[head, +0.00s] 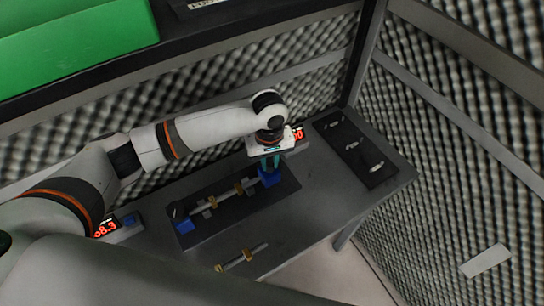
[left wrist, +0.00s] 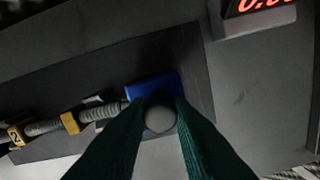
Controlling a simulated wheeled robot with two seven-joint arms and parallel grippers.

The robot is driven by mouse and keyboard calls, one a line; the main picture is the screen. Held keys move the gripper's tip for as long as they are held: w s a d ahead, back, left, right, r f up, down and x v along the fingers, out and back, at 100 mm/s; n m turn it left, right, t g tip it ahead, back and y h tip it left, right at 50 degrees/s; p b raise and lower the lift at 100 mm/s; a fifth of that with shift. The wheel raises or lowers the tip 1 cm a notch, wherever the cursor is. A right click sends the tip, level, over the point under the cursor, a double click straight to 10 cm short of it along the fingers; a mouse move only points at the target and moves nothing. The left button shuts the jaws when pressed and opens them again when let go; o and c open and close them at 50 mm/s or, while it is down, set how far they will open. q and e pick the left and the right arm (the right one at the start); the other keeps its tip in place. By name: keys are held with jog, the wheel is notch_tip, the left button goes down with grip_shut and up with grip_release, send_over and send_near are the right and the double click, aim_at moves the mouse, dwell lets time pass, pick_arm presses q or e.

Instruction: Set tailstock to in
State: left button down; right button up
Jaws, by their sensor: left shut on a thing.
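A blue block, which looks like the tailstock (head: 270,178), sits at the right end of a dark fixture plate (head: 284,189) on the bench. It also shows in the left wrist view (left wrist: 152,86), with a round grey knob (left wrist: 160,119) on its near side. My left gripper (head: 270,163) reaches down over this block. Its green fingers (left wrist: 162,108) are shut on the grey knob, one on each side. A shaft with several yellow tagged parts (head: 240,188) lies along the fixture, left of the block. Another blue block (head: 185,226) stands at the fixture's left end. My right gripper is not in view.
A second shaft (head: 242,257) lies at the bench's front edge. A dark tray with small metal parts (head: 353,146) is at the right. Red-digit displays stand behind (head: 298,134) and at left (head: 106,228). A green box (head: 75,40) sits on the shelf above. Foam walls enclose the bench.

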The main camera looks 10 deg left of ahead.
aim_at(270, 164)
pick_arm(q)
jog(key=c, duration=1.3)
grip_release()
jog(key=shift+o, duration=0.2)
notch_tip(270, 164, up, 12)
jog(key=b, duration=0.2)
